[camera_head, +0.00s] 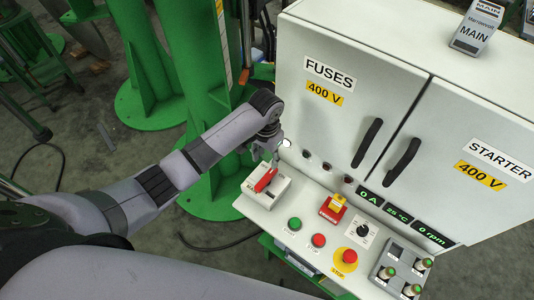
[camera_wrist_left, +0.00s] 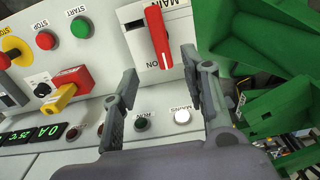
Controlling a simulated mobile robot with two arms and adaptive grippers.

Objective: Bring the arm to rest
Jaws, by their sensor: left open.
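My left gripper (camera_head: 270,152) is above the left end of the control panel, close to the cabinet front. In the left wrist view its two fingers (camera_wrist_left: 160,88) stand apart with nothing between them. The red main switch handle (camera_head: 266,179) sits on a white box (camera_head: 272,192) just beyond the fingertips. In the left wrist view the handle (camera_wrist_left: 158,40) points toward the ON label, and a gap seems to show between it and the fingers. My right gripper is not in view.
The panel carries a green start button (camera_head: 294,223), a red stop button (camera_head: 318,240), a yellow-and-red emergency stop (camera_head: 345,259) and a red-yellow switch (camera_head: 332,208). The FUSES cabinet door (camera_head: 318,118) rises behind. Green machine columns (camera_head: 140,55) stand left. A white lamp (camera_wrist_left: 182,116) looks lit.

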